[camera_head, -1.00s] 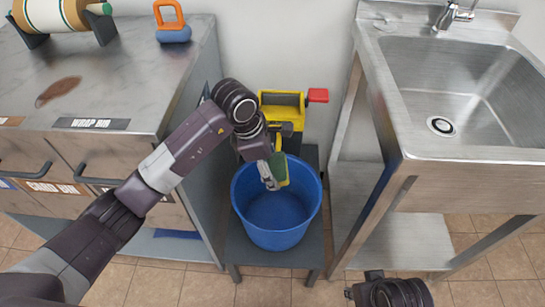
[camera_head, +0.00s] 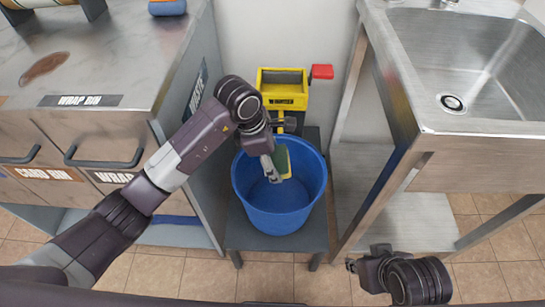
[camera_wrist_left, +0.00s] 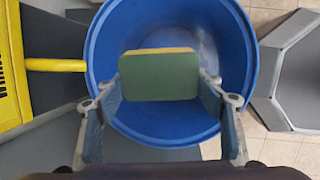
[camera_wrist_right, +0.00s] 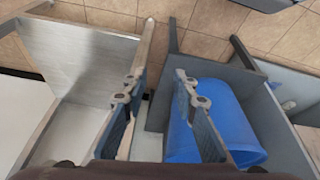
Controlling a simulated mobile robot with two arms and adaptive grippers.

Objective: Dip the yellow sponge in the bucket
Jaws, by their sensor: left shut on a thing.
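The sponge (camera_head: 283,161), green with a yellow side, is held by my left gripper (camera_head: 272,168) over the blue bucket (camera_head: 279,222). In the left wrist view the sponge (camera_wrist_left: 160,76) is pinched between both fingers, its green face toward the camera and a thin yellow edge on top. The blue bucket (camera_wrist_left: 104,45) is behind it, and I cannot see water clearly inside. The sponge appears at or just inside the bucket's opening. My right gripper (camera_wrist_right: 160,90) is open and empty, with its fingers apart; in the head view it shows at the lower right.
The bucket stands on a low grey stand (camera_head: 243,239) between a metal cabinet (camera_head: 130,60) and a steel sink (camera_head: 470,85). A yellow wringer with a red handle (camera_head: 322,72) is behind the bucket. The tiled floor in front is clear.

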